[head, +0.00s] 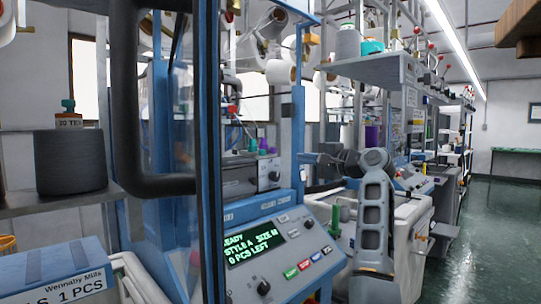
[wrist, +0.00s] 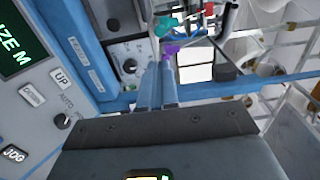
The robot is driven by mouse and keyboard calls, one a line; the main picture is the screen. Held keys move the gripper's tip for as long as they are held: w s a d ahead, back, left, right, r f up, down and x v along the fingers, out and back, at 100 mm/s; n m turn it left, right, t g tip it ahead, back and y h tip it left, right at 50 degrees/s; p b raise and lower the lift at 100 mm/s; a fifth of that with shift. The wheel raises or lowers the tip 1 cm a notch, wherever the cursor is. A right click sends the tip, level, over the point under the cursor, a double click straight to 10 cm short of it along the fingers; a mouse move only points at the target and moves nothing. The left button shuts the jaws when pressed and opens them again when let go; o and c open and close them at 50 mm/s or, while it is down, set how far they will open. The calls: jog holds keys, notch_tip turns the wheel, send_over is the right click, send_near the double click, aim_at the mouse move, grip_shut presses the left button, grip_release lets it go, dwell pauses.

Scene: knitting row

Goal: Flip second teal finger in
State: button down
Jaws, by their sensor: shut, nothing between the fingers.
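In the wrist view, my gripper (wrist: 160,70) is shut and empty, its two narrow fingers side by side and pointing up the picture. A small teal piece (wrist: 164,26) shows beyond the fingertips, with a purple piece (wrist: 172,49) just below it, close to the tips in the picture. I cannot tell whether the fingers touch either one. In the head view, small teal (head: 252,145) and purple (head: 264,146) pieces stand in the blue machine, above its grey control box. I cannot make out single teal fingers or which is the second.
The machine's control panel (head: 268,250) with its green display faces front. A dark cone of yarn (head: 70,162) stands on a shelf at left. A white bin (head: 405,215) stands beside the machine at right. The green aisle floor (head: 490,240) is clear.

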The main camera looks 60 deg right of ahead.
aim_at(264, 152)
jog(key=shift+w, duration=0.1)
jog(key=p+x, duration=0.2)
jog(key=x, duration=1.2)
jog(key=shift+d+p, duration=0.1)
jog(key=shift+p, duration=0.25)
jog(key=shift+x, duration=1.2)
jog(key=shift+w, duration=0.35)
jog(key=shift+r, duration=0.1)
